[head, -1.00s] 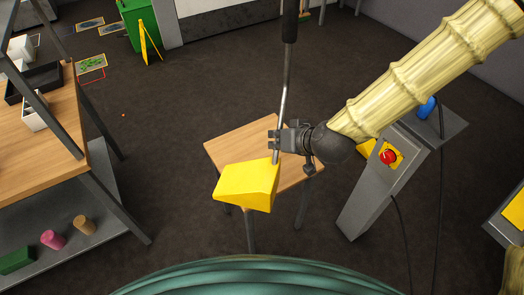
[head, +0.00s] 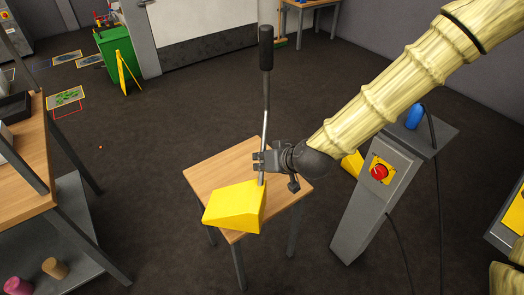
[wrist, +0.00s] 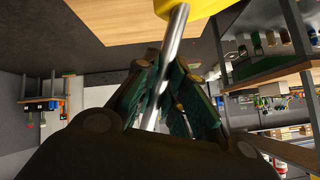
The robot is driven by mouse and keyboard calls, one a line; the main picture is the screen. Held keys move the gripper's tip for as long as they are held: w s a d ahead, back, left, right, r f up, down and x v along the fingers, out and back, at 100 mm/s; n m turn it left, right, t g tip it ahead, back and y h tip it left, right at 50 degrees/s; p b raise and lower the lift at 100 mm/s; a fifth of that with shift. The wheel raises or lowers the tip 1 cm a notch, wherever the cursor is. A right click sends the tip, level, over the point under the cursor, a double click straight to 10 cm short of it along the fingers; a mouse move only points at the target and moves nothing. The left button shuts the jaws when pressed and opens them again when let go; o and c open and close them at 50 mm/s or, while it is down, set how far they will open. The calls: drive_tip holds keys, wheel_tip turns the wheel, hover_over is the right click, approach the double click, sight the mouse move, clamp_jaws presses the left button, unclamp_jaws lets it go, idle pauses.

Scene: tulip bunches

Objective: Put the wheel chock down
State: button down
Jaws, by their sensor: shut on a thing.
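The wheel chock is a yellow wedge (head: 233,207) with a metal rod handle (head: 265,120) that rises from it to a black grip (head: 266,48). My gripper (head: 260,161) is shut on the rod, a little above the yellow wedge. In the wrist view the rod (wrist: 166,80) runs between the fingers, and a yellow edge of the wedge (wrist: 200,8) shows at the top. The wedge is over the front left of a small wooden table (head: 228,165). I cannot tell for sure whether its underside touches the tabletop.
A grey pedestal with a red button (head: 379,172) stands right of the table. A wooden workbench (head: 30,165) with a lower shelf is at the left. A green bin (head: 117,52) stands at the back left. Dark floor around the table is mostly clear.

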drive_tip(key=w+f+p, duration=0.1)
drive_tip(key=w+f, duration=0.1)
drive_tip(key=w, duration=0.4)
drive_tip(key=w+d+f+p, duration=0.1)
drive_tip(key=w+f, duration=0.1)
drive_tip(key=w, duration=0.4)
drive_tip(key=shift+w+d+f, duration=0.2)
drive_tip(key=shift+f, duration=0.1)
drive_tip(key=c, duration=1.5)
unclamp_jaws()
drive_tip(key=shift+b+v, duration=0.4)
drive_tip(key=shift+v, duration=5.6)
